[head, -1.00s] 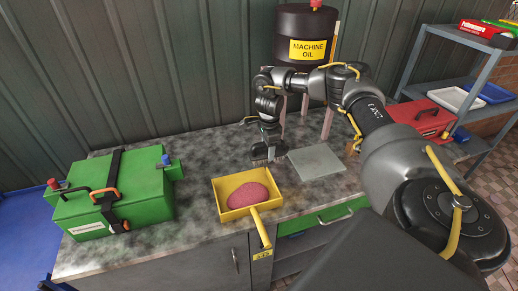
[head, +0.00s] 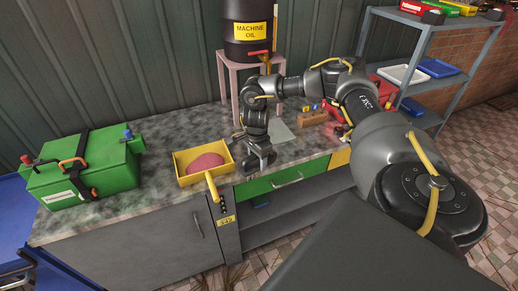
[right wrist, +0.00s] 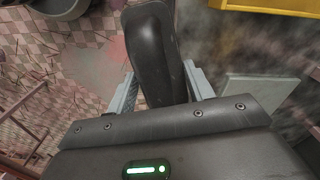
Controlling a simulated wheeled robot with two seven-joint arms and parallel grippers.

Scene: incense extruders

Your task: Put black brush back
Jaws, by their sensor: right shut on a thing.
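My right gripper (head: 259,160) is over the front part of the worktop, just right of the yellow tray (head: 180,176). It is shut on the black brush. In the right wrist view the brush's smooth black handle (right wrist: 152,50) stands between the two grey fingers (right wrist: 157,92). The bristles are hidden in that view, and in the head view I cannot make the brush out from the gripper. My left gripper is not in view.
A pink lump (head: 207,163) lies in the yellow tray. A grey plate (head: 281,132) lies behind my gripper, with a brown block (head: 313,118) to its right. A green box (head: 85,170) stands left. A machine oil drum (head: 248,40) stands behind on a stand.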

